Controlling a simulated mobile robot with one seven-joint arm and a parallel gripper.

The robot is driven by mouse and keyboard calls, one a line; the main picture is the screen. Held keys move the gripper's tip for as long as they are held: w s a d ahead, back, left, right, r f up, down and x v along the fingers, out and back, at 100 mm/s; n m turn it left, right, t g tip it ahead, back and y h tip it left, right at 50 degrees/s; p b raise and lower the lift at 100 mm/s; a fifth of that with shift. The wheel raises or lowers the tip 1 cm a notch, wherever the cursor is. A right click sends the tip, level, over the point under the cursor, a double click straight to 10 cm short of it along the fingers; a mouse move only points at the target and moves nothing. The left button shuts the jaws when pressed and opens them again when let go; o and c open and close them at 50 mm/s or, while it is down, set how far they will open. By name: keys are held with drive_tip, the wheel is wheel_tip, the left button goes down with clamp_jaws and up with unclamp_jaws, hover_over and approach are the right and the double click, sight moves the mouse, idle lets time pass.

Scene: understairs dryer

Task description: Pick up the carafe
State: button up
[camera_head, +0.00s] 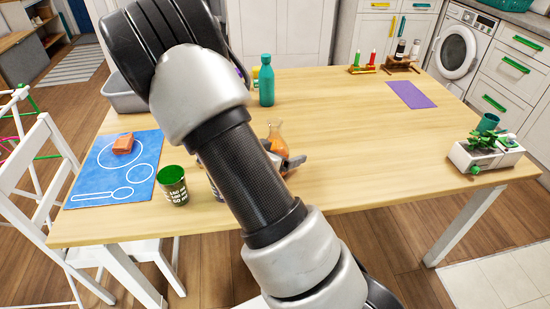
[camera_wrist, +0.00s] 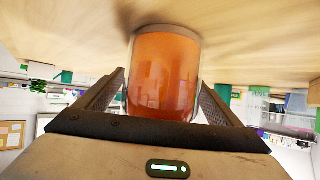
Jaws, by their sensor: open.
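The carafe (camera_head: 276,132) is clear glass with orange contents and stands on the wooden table, partly hidden behind my arm. My gripper (camera_head: 291,163) is beside it, low over the table, and mostly covered by my arm. In the wrist view the carafe's orange body (camera_wrist: 165,70) fills the space between the two fingers of my gripper (camera_wrist: 161,82). The fingers are open, one on each side of it. Whether either finger touches the glass is hard to tell.
A green cup (camera_head: 173,186) stands left of my arm, near a blue mat (camera_head: 85,183) with an orange-brown item. A teal bottle (camera_head: 266,82) is behind the carafe. A planter (camera_head: 485,158) sits at the right edge. The table's right middle is clear.

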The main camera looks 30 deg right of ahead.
sight(278, 123)
drive_tip(key=shift+r, duration=0.1)
drive_tip(key=c, duration=1.9)
drive_tip(key=shift+r, duration=0.2)
drive_tip(key=shift+r+p, duration=2.15)
drive_tip(key=shift+r, duration=2.6)
